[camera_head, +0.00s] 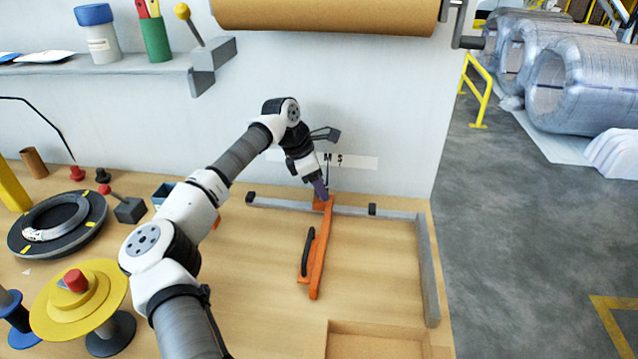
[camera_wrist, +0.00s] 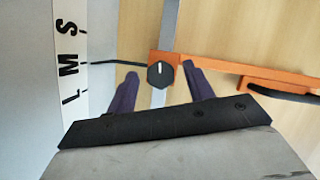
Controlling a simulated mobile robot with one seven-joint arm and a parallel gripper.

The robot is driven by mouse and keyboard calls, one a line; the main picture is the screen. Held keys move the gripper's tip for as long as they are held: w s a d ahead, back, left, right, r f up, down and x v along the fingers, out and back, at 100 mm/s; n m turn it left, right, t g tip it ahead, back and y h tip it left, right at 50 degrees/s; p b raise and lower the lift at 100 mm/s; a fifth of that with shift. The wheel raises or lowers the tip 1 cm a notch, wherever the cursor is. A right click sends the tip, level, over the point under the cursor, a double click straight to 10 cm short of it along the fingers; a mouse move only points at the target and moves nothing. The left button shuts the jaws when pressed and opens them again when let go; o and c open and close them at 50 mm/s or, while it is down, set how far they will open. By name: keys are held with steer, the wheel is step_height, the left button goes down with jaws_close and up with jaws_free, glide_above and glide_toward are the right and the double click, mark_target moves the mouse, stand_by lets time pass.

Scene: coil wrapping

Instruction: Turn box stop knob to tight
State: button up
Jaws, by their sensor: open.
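The box stop is an orange bar (camera_head: 316,255) with a black handle (camera_head: 308,250), lying across the bench from a grey rail. Its black hexagonal knob (camera_wrist: 160,77) has a white mark on top and sits on the orange block in the wrist view. My gripper (camera_wrist: 159,72) is open, with one purple finger on each side of the knob and a visible gap at both sides. In the head view my gripper (camera_head: 321,190) is at the bar's wall end and hides the knob. I cannot tell the fingers' height against the knob.
A size strip (camera_wrist: 72,55) with S, M and L is on the wall beside the gripper. The grey rail (camera_head: 395,213) meets a side rail (camera_head: 428,270) on the right. A yellow reel (camera_head: 100,300) and a dark turntable (camera_head: 85,232) stand left. Bare bench lies right of the bar.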

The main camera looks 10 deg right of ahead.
steer(key=b+v, duration=0.2)
steer(key=v, duration=1.1)
steer(key=shift+r+b, duration=0.35)
steer(key=shift+r, duration=0.1)
steer(key=shift+a, duration=0.1)
